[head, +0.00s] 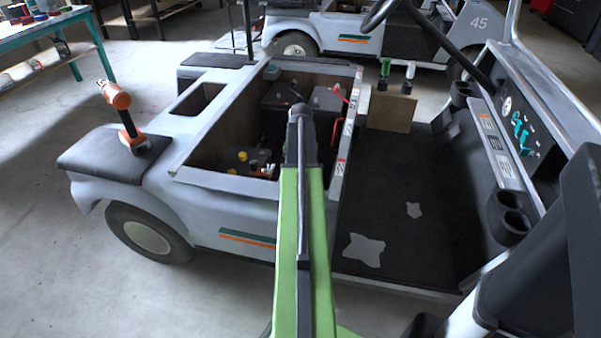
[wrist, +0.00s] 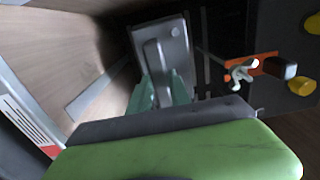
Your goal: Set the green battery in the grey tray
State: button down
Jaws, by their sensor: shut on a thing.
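My gripper (wrist: 158,88) reaches down into the cart's open bay and is shut on the green battery (wrist: 180,92). The battery shows as a small blue-green block on both sides of a grey finger in the wrist view. The grey tray (wrist: 175,30) appears as a pale grey plate right behind and below the battery. I cannot tell whether the battery touches it. In the head view my raised arm hides the gripper, battery and tray. My own green arm casing covers the bottom of the wrist view.
The open bay has a white rim (head: 225,184) and wooden walls (wrist: 50,40). A black battery with yellow caps (head: 242,155) and an orange bracket with a white clip (wrist: 242,72) sit beside the tray. An orange drill (head: 122,108) stands on the fender seat (head: 95,155).

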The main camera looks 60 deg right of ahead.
jog(key=shift+f, duration=0.15)
jog(key=c, duration=1.1)
grip_release()
jog(key=shift+o, duration=0.5)
notch_tip(320, 180, up, 8)
jog(key=p, duration=0.8)
